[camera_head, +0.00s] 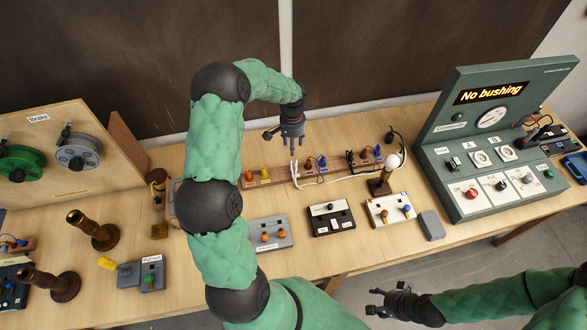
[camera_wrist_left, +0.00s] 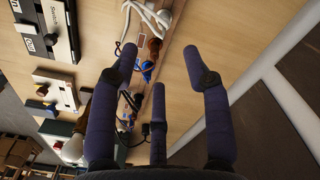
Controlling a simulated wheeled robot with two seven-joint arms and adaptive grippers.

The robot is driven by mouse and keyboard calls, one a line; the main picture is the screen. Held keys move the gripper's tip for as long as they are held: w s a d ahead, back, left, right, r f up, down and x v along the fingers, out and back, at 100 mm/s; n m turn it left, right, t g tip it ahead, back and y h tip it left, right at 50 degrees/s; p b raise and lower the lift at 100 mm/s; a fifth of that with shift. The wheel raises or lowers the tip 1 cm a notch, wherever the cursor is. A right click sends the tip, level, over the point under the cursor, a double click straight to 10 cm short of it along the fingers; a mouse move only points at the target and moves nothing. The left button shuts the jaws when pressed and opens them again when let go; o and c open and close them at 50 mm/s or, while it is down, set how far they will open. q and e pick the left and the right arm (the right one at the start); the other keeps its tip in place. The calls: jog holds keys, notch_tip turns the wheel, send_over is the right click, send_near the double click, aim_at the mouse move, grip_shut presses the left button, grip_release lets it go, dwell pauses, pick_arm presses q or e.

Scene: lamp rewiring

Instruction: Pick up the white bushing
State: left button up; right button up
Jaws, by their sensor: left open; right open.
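I cannot make out the white bushing for certain in either view. My left gripper (camera_head: 291,137) hangs fingers-down above the back of the bench, over the wooden strip (camera_head: 264,181) and a white cord (camera_head: 321,181). In the left wrist view its fingers (camera_wrist_left: 156,68) are spread, with nothing between them. The white cord (camera_wrist_left: 133,22) and small coloured connectors show beyond them. My right gripper (camera_head: 384,303) is open and empty, low in front of the bench's front edge. A lamp base with a white bulb (camera_head: 393,161) stands right of the strip.
A green test console (camera_head: 451,137) at the right reads "No bushing". Several small switch boxes, such as the black one (camera_head: 330,218), line the front. Cable reels on a board (camera_head: 70,180) and brown lamp stems (camera_head: 92,229) are at the left. Dark panels stand behind the bench.

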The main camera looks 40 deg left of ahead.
aim_at(294, 165)
pick_arm(q)
jog(key=f+b, duration=0.3)
jog(key=f, duration=0.1)
jog(key=shift+w+a+f+b, duration=0.15)
jog(key=shift+w+f+b, duration=0.05)
jog(key=shift+f+b, duration=0.15)
notch_tip(294, 165, down, 5)
jog(key=shift+f, duration=0.2)
jog(key=shift+w+f+p, duration=0.15)
jog(key=shift+f+p, duration=0.05)
jog(key=shift+f, duration=1.1)
jog(key=shift+w+f+p, duration=0.15)
jog(key=shift+f, duration=1.15)
jog(key=shift+c, duration=0.3)
jog(key=c, duration=0.8)
